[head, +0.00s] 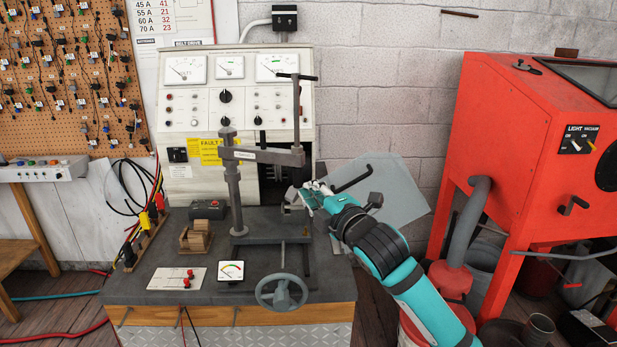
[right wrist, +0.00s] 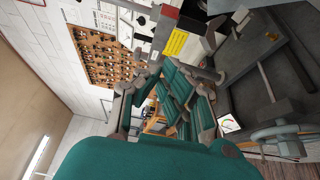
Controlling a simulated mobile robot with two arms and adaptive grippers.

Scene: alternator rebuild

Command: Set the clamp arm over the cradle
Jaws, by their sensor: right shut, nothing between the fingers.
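The clamp arm (head: 262,154) is a grey horizontal bar with a white label. It reaches right from an upright grey post (head: 235,195) on the bench. A tall screw with a black T-handle (head: 296,77) stands at its right end. A small grey block (head: 291,212), which may be the cradle, sits below that end, partly hidden by my gripper. My right gripper (head: 311,192) is shut and empty, just below and right of the arm's end; whether it touches anything is unclear. Its teal finger links (right wrist: 168,92) fill the right wrist view. My left gripper is out of view.
The dark bench top (head: 135,286) carries a wooden block (head: 195,238), a small meter (head: 231,270) and a handwheel (head: 282,292) at the front. A meter panel (head: 236,70) stands behind. A red cabinet (head: 512,130) stands to the right.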

